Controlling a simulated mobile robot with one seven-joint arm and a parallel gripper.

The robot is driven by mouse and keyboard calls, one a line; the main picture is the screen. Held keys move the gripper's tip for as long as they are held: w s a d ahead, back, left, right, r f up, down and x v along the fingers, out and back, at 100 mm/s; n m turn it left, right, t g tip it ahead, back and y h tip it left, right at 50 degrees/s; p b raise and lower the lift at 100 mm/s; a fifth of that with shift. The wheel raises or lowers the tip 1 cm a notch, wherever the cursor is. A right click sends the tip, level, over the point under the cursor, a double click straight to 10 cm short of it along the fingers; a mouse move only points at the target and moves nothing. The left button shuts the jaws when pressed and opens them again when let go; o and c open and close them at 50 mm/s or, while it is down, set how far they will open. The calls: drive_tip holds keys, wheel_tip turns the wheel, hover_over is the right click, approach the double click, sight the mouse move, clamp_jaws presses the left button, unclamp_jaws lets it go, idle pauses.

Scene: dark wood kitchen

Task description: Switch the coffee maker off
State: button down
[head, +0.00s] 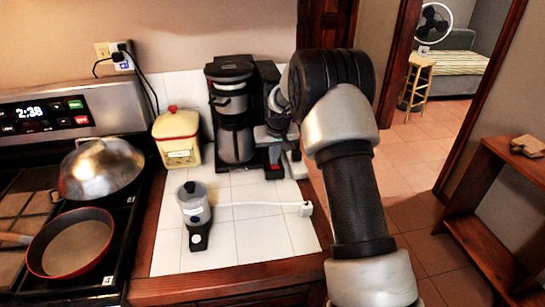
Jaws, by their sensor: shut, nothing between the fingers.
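The black and silver coffee maker (232,88) stands upright on the white tiled counter, against the wall. A silver carafe (236,143) sits in its lower part. My gripper (276,169) points down just right of the carafe, low over the counter and close to the coffee maker's right side. Its fingers are shut and hold nothing. I cannot tell whether they touch the coffee maker. My arm and wrist hide part of the machine's right side. I cannot make out the power switch or whether it is on.
A yellow canister (178,138) with a red knob stands left of the coffee maker. A small grinder (195,210) with a white cord stands in front, with bare tiles beside it. The stove (72,215) at left bears a domed lid (101,165) and a red pan (70,246).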

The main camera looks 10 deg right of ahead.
drive_tip(key=shift+s+f, duration=0.1)
drive_tip(key=shift+s, duration=0.2)
drive_tip(key=shift+r, duration=0.4)
drive_tip(key=p+v, duration=0.1)
drive_tip(key=v, duration=1.2)
drive_tip(key=shift+w+r+p, duration=0.25)
drive_tip(key=shift+w+p, duration=0.05)
drive_tip(key=shift+w+d+r+p, duration=0.15)
drive_tip(key=shift+w+d+p, duration=0.3)
drive_tip(key=shift+w, duration=0.25)
